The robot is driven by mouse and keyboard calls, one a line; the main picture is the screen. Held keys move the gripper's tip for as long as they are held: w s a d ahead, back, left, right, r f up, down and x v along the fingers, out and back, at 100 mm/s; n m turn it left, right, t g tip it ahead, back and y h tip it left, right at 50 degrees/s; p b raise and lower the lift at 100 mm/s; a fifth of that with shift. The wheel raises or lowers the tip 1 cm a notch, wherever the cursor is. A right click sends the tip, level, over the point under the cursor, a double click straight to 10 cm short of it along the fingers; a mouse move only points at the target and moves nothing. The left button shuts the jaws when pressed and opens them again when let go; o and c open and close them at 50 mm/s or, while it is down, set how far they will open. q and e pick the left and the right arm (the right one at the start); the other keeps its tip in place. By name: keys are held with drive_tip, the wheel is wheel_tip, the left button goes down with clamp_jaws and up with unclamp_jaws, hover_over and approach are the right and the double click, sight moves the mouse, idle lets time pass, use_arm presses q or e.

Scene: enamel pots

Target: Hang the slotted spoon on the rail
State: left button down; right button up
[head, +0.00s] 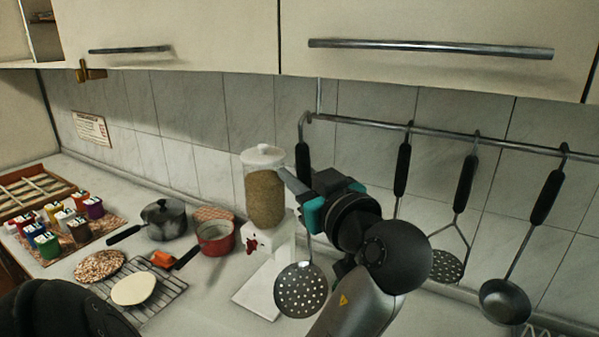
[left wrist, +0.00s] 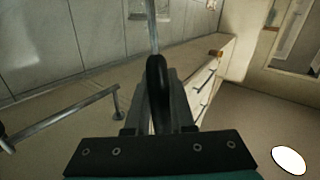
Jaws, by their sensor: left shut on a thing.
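The slotted spoon (head: 300,290) hangs upright below my left gripper (head: 296,186), its round perforated bowl low and its black handle high. The gripper is shut on the black handle, which shows between the fingers in the left wrist view (left wrist: 157,75). The rail (head: 370,124) runs along the tiled wall to the right; its end also shows in the left wrist view (left wrist: 75,112). In the head view the spoon's hook overlaps the rail's left end; I cannot tell whether they touch. My gripper hides part of the shaft. My right gripper is out of view.
On the rail hang a masher (head: 465,185), a ladle (head: 506,300) and another black-handled tool (head: 402,165), partly behind my arm. A grain-filled dispenser (head: 265,195) stands just left of the spoon. Cabinets (head: 420,25) overhang the rail. A red pan (head: 215,238) and grey pot (head: 165,222) stand left.

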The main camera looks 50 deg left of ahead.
use_arm(q)
drive_tip(key=shift+w, duration=0.1)
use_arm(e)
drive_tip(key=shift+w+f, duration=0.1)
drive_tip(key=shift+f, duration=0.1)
use_arm(q)
drive_tip(key=w+a+f+b, duration=0.1)
drive_tip(key=w+a+b, duration=0.1)
drive_tip(key=w, duration=0.4)
drive_tip(key=w+a+f+b, duration=0.1)
drive_tip(key=w+a+b, duration=0.1)
drive_tip(key=w, duration=0.5)
drive_tip(key=shift+w+b, duration=0.15)
drive_tip(key=shift+b, duration=0.75)
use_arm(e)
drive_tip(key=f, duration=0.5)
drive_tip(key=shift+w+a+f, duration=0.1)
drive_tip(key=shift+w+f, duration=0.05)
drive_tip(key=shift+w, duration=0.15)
use_arm(q)
drive_tip(key=shift+a+f, duration=0.1)
drive_tip(key=shift+f, duration=0.05)
drive_tip(key=c, duration=0.7)
unclamp_jaws()
